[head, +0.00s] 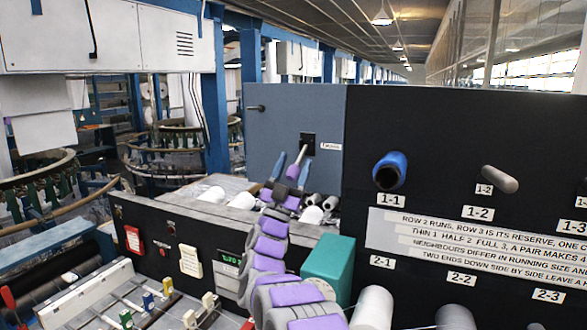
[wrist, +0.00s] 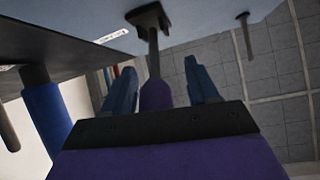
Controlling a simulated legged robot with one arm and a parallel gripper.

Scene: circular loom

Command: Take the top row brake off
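The brake lever (head: 293,171) sticks out of a black mount (head: 307,143) on the blue-grey side panel (head: 270,125). Its thin shaft tilts down and toward me and ends in a purple grip. A small white label (head: 331,147) beside the mount is too small to read. My gripper (head: 292,160) is at the lever, with its two blue fingers apart. In the wrist view, the purple grip (wrist: 156,96) stands between the open fingers of my gripper (wrist: 159,68). Gaps show on both sides, and the fingers do not visibly press on it.
A dark panel to the right carries a blue-wrapped peg (head: 390,171) at 1-1 and a bare grey peg (head: 500,179) at 1-2. White spools (head: 373,308) stand low in front. A teal box (head: 329,261) sits right of my arm. A control box (head: 190,261) is at left.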

